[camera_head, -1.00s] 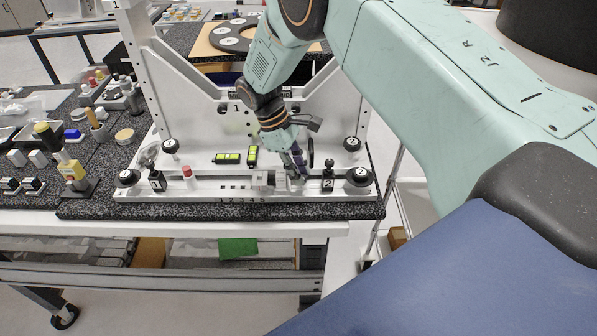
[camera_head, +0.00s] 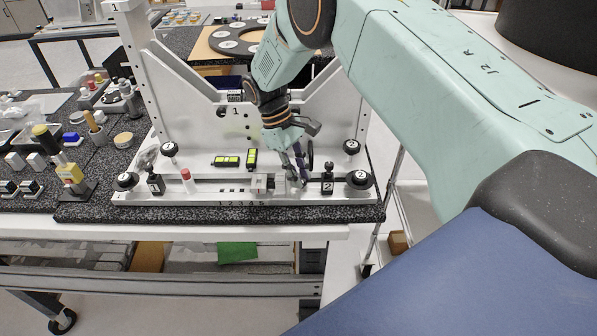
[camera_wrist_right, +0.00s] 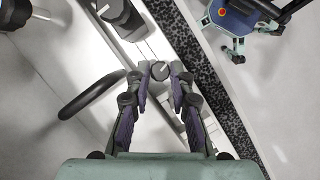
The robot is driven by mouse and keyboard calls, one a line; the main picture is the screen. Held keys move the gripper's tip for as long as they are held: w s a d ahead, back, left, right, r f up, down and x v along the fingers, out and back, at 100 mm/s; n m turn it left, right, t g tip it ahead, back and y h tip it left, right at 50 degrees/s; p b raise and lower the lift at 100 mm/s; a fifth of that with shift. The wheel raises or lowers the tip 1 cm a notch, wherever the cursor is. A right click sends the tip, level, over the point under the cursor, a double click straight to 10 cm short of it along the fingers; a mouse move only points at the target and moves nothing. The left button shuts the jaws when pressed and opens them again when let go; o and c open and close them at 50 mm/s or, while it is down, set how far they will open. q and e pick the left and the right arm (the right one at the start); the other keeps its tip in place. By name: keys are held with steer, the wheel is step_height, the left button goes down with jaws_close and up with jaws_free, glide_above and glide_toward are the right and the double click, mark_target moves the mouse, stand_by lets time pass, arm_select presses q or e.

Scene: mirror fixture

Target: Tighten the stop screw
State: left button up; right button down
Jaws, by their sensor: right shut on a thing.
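The white mirror fixture (camera_head: 330,118) stands on a dark speckled slab, with a rail along its front. A small block (camera_head: 262,183) sits on the rail, just left of my right gripper (camera_head: 302,182). In the right wrist view, a small round dark screw head (camera_wrist_right: 160,70) lies between the fingertips of my right gripper (camera_wrist_right: 160,76), which is shut on it. In the head view the fingers and their surroundings hide the screw head. I cannot tell how far the screw is turned in. My left gripper is not in view.
A black post labelled 2 (camera_head: 327,178) and a black knob (camera_head: 359,180) stand close right of the gripper. A red-tipped peg (camera_head: 187,179) stands to the left. A dark curved handle (camera_wrist_right: 88,97) is near the fingers. The slab's front edge is close.

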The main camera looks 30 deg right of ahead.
steer(key=c, duration=1.4)
jaws_free()
steer(key=shift+c, duration=0.2)
steer(key=shift+r, duration=0.15)
steer(key=v, duration=1.2)
steer(key=shift+s, duration=0.15)
